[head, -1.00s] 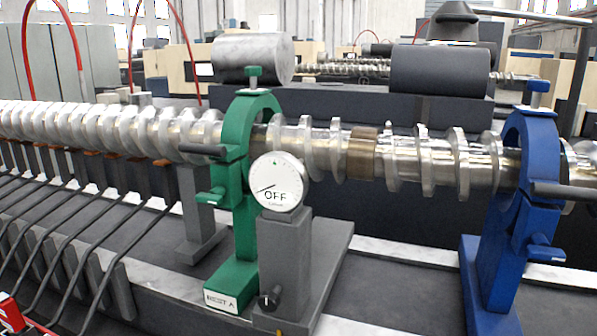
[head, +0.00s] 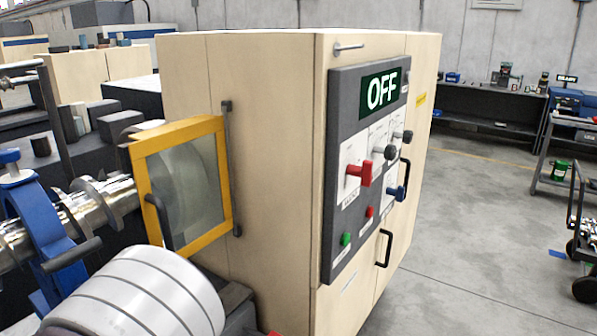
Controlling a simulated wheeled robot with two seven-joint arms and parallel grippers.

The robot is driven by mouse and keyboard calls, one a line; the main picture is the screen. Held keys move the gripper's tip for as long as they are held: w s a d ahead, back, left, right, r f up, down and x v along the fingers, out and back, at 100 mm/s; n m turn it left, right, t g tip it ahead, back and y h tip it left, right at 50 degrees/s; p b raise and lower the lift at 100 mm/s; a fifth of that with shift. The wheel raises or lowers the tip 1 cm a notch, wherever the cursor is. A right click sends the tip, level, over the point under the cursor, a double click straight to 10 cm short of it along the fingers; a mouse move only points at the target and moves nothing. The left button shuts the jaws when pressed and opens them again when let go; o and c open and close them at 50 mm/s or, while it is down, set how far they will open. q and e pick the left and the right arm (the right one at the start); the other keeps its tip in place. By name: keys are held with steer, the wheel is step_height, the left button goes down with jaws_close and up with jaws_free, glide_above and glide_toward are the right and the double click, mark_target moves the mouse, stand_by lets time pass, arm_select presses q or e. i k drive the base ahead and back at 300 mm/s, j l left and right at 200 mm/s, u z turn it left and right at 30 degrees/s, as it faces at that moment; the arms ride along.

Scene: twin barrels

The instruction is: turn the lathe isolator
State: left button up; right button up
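A dark switch panel (head: 365,170) is on the front of a cream machine cabinet (head: 245,130). At its top a display (head: 383,90) reads OFF. A dark knob (head: 403,135) is at the upper right. The small labels are too blurred to tell which one is the lathe isolator. A green button (head: 346,239) and a red button (head: 370,211) sit lower down. Neither gripper is in view.
A yellow-framed window guard (head: 185,180) juts from the cabinet's left side, by the screw shaft (head: 85,208) and its blue steady rest (head: 45,240). A white banded cylinder (head: 140,295) fills the lower left. The floor (head: 480,240) to the right is open, with a cart at the far right.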

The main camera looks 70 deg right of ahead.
mark_target(364, 172)
steer(key=z, duration=3)
